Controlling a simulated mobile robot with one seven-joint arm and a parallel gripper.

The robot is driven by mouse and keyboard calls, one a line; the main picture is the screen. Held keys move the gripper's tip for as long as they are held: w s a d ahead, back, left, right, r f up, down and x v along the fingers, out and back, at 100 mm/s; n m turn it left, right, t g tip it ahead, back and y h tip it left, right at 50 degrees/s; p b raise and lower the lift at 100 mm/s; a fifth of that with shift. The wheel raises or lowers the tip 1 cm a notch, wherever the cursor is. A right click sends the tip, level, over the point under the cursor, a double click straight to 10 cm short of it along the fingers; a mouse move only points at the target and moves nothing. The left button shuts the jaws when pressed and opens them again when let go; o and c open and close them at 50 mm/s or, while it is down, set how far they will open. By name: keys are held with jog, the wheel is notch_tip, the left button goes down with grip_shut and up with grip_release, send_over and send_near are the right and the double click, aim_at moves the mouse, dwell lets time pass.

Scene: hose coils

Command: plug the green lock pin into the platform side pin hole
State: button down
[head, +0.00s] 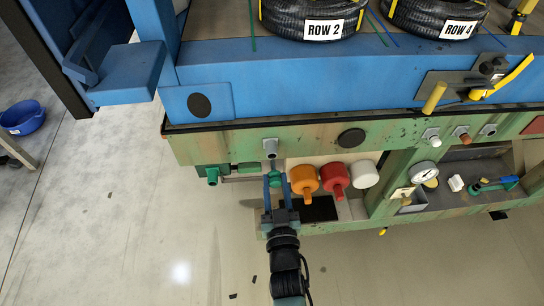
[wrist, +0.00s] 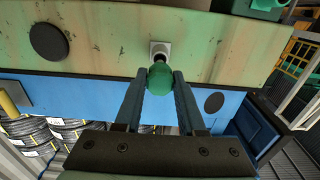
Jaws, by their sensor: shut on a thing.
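My gripper (head: 275,184) is shut on the green lock pin (head: 276,179), whose rounded green head (wrist: 160,79) sits between the two blue fingertips in the wrist view. The grey platform side pin hole (head: 270,147) is a short square-edged socket on the worn green side panel, just above the gripper in the head view. In the wrist view the socket (wrist: 160,48) is directly beyond the pin head and lined up with it. A dark bit shows between head and socket. The pin's shank is mostly hidden, so I cannot tell whether its tip is inside the hole.
Orange (head: 304,179), red (head: 334,180) and white (head: 365,174) knobs stand close right of my gripper. A green fitting (head: 212,176) is to its left. The blue platform (head: 260,72) carries hose coils above. A gauge (head: 424,172) is farther right. Open floor lies left.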

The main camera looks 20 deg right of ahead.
jog(key=shift+s, duration=0.1)
jog(key=p+v, duration=0.1)
jog(key=v, duration=0.5)
jog(key=shift+p, duration=0.4)
jog(key=shift+f, duration=0.1)
jog(key=shift+w+a+f+b, duration=0.25)
jog(key=shift+a+b, duration=0.1)
jog(key=shift+b, duration=0.35)
jog(key=w+a+f+b, duration=0.4)
jog(key=a+f+b, duration=0.1)
jog(key=a+b, duration=0.2)
jog(key=w+a+f+b, duration=0.5)
jog(key=a+b, duration=0.2)
jog(key=b, duration=0.2)
jog(key=shift+f, duration=0.35)
dwell(1.2)
jog(key=shift+a, duration=0.15)
